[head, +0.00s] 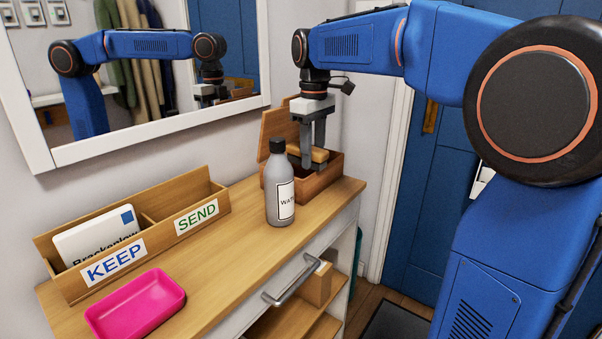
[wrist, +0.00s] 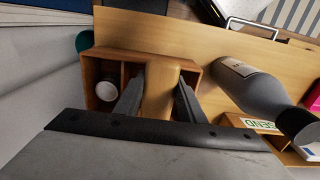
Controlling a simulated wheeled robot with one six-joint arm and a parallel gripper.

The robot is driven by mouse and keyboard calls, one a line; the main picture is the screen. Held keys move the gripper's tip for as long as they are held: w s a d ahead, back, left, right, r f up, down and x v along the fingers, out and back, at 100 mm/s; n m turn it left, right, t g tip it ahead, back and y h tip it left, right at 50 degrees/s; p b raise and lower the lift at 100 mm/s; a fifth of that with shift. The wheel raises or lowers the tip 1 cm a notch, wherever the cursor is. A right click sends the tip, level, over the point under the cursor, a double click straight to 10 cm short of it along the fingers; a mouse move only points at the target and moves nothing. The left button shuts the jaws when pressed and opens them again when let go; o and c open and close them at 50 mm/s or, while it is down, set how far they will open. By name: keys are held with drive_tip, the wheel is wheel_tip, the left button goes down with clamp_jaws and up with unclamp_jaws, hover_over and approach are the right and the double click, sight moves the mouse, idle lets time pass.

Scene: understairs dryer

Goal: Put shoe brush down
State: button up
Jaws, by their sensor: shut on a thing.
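The shoe brush (head: 317,153) has a light wooden back and sits between the fingers of my gripper (head: 314,160), which is shut on it. In the wrist view the brush (wrist: 160,92) lies between my two dark fingers (wrist: 160,95), over the open wooden box (wrist: 105,66). The box (head: 322,182) stands at the far end of the cabinet top with its lid (head: 275,128) raised. The brush is at about the height of the box rim. Its underside is hidden, so I cannot tell whether it touches the box floor.
A round tin (wrist: 106,92) sits in the box's left compartment in the wrist view. A grey bottle (head: 279,195) stands close in front of the box. A KEEP/SEND letter holder (head: 150,215) and pink tray (head: 135,303) are nearer. A mirror (head: 150,120) hangs behind.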

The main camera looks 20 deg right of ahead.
drive_tip(key=w+a, duration=0.1)
drive_tip(key=w+a+f, duration=0.1)
drive_tip(key=shift+w, duration=0.4)
drive_tip(key=shift+f, duration=2.3)
drive_tip(key=shift+w+a+f, duration=0.15)
drive_tip(key=shift+f, duration=0.4)
drive_tip(key=shift+f, duration=0.2)
drive_tip(key=o, duration=1)
drive_tip(key=r, duration=1.7)
drive_tip(key=shift+s+d+r, duration=0.25)
drive_tip(key=shift+s+d, duration=0.1)
drive_tip(key=shift+s, duration=0.05)
drive_tip(key=shift+s, duration=0.1)
